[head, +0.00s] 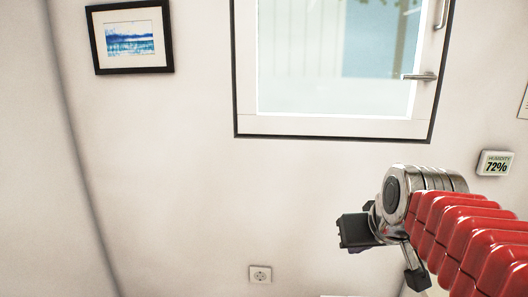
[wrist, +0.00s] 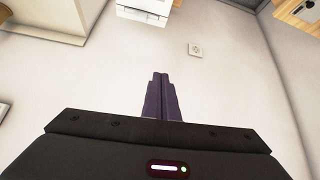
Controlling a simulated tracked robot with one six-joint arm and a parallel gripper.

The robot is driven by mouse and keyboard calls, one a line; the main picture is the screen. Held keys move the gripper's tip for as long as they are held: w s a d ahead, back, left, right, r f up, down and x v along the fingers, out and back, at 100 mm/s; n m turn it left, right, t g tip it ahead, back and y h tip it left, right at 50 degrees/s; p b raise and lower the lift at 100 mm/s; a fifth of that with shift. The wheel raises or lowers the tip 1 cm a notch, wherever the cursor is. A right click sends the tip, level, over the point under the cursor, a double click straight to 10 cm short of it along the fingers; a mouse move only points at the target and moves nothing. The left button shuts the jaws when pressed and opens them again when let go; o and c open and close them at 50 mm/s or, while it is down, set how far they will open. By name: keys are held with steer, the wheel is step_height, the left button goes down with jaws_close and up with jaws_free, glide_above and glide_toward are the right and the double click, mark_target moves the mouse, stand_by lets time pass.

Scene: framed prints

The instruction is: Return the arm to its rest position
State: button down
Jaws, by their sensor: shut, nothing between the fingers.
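My gripper (wrist: 160,78) shows in the middle of the wrist view, its two dark fingers side by side and shut with nothing between them. The fingers point at open space and touch nothing in that view. In the head view my red ribbed arm reaches in from the lower right and ends in a metal joint with dark parts, in front of the white wall. The fingers cannot be made out clearly there.
The wrist view shows a socket (wrist: 195,49), a white unit (wrist: 145,10) and a wooden piece (wrist: 298,12).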

steer(key=s+a+f+g, duration=0.1)
steer(key=s+a+f, duration=0.2)
steer(key=s+f, duration=0.7)
steer(key=shift+s+f+g, duration=0.4)
steer(key=shift+s, duration=1.7)
